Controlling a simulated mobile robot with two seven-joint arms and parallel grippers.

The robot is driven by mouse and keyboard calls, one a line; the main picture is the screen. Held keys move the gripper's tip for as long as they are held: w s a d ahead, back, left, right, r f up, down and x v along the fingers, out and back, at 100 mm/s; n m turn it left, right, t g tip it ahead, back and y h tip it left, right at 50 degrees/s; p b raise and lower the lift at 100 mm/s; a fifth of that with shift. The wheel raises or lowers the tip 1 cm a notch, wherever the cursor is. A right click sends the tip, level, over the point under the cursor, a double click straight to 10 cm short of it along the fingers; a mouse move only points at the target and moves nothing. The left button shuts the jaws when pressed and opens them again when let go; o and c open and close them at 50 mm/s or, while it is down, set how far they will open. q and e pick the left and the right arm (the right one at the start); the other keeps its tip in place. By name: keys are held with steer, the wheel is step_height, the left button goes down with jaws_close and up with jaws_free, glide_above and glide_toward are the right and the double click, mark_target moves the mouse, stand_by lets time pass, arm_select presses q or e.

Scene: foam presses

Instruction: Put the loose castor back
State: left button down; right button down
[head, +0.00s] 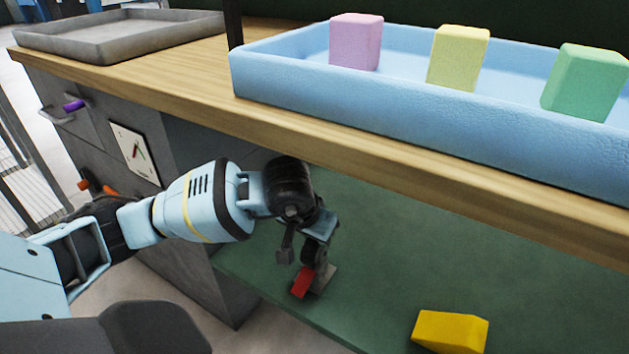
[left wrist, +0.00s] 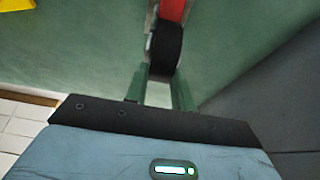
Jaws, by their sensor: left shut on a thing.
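The castor shows in the left wrist view as a black wheel (left wrist: 165,50) with a grey bracket and a red part above it in the picture. In the head view its red part (head: 302,283) and a grey plate are below my left gripper (head: 304,252), over the green shelf near its left front. My left gripper is shut on the castor. In the left wrist view its green fingers (left wrist: 160,88) stand either side of the wheel. I cannot tell whether the castor touches the shelf. My right gripper is not in view.
A yellow block (head: 450,332) lies on the green shelf (head: 400,250), which is otherwise largely clear. The wooden counter (head: 190,80) overhangs my arm. On it stand a grey tray (head: 110,40) and a blue tray (head: 400,120) with pink, yellow and green blocks. A grey side wall borders the shelf.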

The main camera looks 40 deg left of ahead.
arm_select(q)
steer(key=c, duration=1.2)
jaws_free()
steer(key=shift+o, duration=0.2)
steer(key=shift+f, duration=0.1)
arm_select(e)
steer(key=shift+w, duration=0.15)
arm_select(q)
steer(key=shift+r, duration=0.3)
steer(key=r, duration=0.1)
steer(key=s+r+p, duration=0.1)
steer(key=s+r, duration=0.1)
steer(key=shift+s+d+p, duration=0.15)
steer(key=shift+d+p, duration=0.1)
steer(key=shift+p, duration=0.15)
steer(key=s+d+p, duration=0.1)
steer(key=s+d, duration=0.1)
steer(key=s, duration=0.8)
steer(key=shift+s+d+f+p, duration=0.25)
steer(key=shift+d+p, duration=0.05)
steer(key=shift+p, duration=0.1)
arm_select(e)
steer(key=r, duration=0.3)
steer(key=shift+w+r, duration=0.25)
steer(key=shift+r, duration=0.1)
